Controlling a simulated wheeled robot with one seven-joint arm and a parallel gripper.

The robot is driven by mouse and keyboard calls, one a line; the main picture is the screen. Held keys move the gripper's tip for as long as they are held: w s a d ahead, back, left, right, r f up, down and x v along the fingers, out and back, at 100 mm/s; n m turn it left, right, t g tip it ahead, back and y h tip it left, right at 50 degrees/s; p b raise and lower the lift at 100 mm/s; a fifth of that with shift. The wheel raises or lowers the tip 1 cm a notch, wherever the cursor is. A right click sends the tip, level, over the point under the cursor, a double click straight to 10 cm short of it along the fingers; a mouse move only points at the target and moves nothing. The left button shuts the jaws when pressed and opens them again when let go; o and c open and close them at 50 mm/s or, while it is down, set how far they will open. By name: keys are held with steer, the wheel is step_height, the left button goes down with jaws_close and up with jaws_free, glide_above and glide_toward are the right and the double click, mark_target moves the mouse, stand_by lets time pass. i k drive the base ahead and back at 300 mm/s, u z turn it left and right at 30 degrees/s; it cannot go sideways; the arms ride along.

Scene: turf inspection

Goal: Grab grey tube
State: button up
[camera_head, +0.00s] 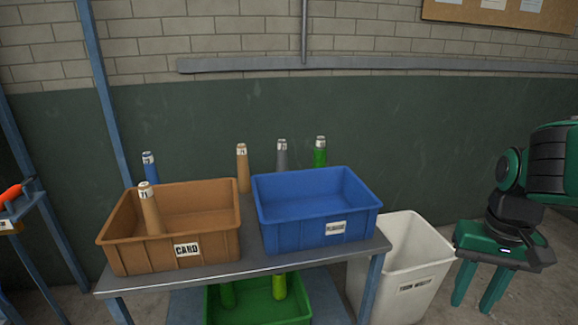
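The grey tube (282,157) stands upright at the back of the table, behind the blue bin, with a pale labelled cap on top. The blue bin hides its lower end. A green tube (320,153) stands to its right and a tan tube (243,168) to its left, both apart from it. My gripper (479,289) is at the far right, past the table's right end. Its two teal fingers point down and are spread apart, with nothing visible between them.
A brown bin (215,240) marked CARD holds a tan tube (151,210). A blue tube (150,168) stands behind it. The blue bin (300,237) is empty. A white bin (400,285) stands right of the table (255,262); a green crate (250,311) with green tubes sits below.

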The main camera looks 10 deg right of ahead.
mark_target(283, 165)
steer(key=i, duration=0.95)
steer(key=u, duration=0.1)
